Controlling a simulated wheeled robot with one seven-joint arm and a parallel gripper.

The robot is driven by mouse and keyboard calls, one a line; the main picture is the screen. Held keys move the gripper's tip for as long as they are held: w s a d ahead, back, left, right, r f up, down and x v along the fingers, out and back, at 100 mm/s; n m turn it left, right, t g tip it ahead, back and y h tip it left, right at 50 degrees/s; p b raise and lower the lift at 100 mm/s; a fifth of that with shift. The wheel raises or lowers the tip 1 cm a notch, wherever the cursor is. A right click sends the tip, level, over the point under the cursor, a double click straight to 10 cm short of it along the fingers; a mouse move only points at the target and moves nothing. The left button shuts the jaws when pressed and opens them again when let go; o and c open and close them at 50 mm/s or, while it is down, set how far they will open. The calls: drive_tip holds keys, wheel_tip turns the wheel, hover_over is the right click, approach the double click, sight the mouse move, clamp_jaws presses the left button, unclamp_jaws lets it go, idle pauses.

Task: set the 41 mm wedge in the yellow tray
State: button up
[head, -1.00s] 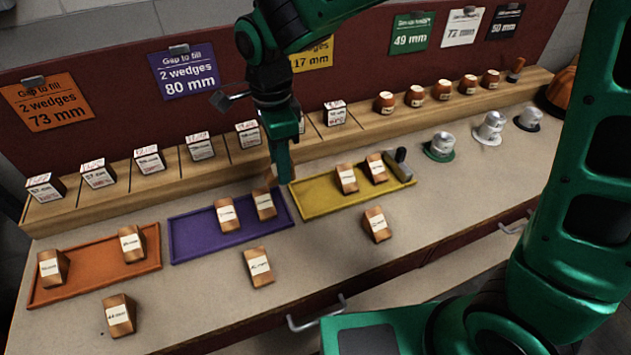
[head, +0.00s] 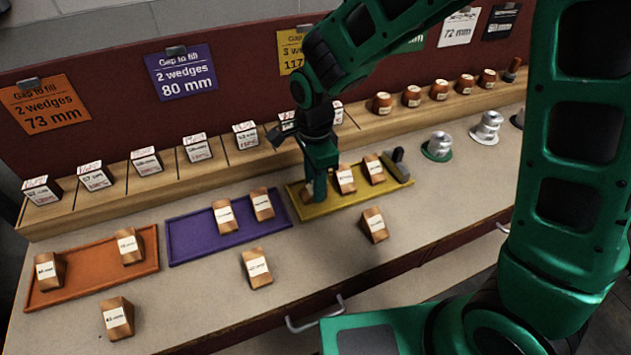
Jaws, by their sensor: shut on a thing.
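My gripper (head: 315,192) is at the left end of the yellow tray (head: 335,201), pointing down. It is shut on a wooden wedge (head: 307,197), which is mostly hidden behind the fingers. The label of this wedge cannot be read, and I cannot tell whether it touches the tray floor. Two other labelled wedges stand in the yellow tray to the right of my gripper, a nearer one (head: 345,180) and a farther one (head: 374,169).
A dark grey tool (head: 400,166) lies at the tray's right end. The purple tray (head: 188,245) and orange tray (head: 90,285) each hold two wedges. Loose wedges stand in front (head: 257,268), (head: 374,226), (head: 117,319). Labelled blocks (head: 197,148) line the shelf behind.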

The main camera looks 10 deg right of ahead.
drive_tip(key=o, duration=1.1)
drive_tip(key=shift+f, duration=0.1)
drive_tip(key=shift+c, duration=0.2)
wheel_tip(320, 180, up, 12)
